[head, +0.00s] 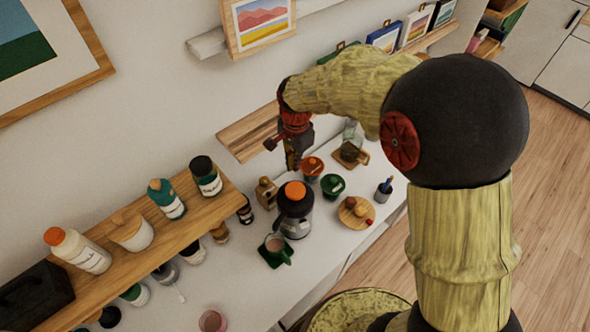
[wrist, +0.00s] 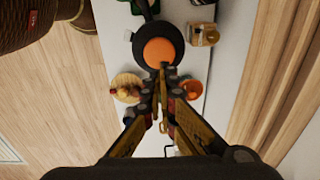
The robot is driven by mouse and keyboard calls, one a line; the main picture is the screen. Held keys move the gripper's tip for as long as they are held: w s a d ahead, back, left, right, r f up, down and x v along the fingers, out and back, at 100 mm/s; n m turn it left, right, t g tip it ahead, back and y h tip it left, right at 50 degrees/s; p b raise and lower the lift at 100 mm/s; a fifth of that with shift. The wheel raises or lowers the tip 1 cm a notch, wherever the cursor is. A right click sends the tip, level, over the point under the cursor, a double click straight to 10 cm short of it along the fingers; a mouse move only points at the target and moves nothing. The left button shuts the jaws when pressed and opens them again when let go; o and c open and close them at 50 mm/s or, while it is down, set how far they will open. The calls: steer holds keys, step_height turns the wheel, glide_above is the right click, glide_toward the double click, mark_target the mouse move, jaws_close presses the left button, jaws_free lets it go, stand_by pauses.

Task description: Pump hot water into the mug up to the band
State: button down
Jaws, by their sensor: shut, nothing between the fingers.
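The pump pot (head: 294,211) is a dark and grey body with an orange round top, standing upright on the white counter. In the wrist view its orange top (wrist: 160,52) shows from above, just beyond my fingertips. My gripper (head: 294,160) points down above and behind the pot, shut and empty. In the wrist view my gripper (wrist: 161,76) has its fingertips together, and they appear apart from the orange top.
A wooden shelf (head: 215,208) with bottles and jars runs along the wall at left.

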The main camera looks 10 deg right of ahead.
mark_target(294, 189)
steer(key=f, duration=0.4)
steer(key=f+p, duration=0.1)
steer(key=f, duration=0.3)
steer(key=f+p, duration=0.1)
steer(key=f, duration=0.3)
steer(key=shift+w+f, duration=0.15)
steer(key=shift+w, duration=0.25)
steer(key=shift+f, duration=0.1)
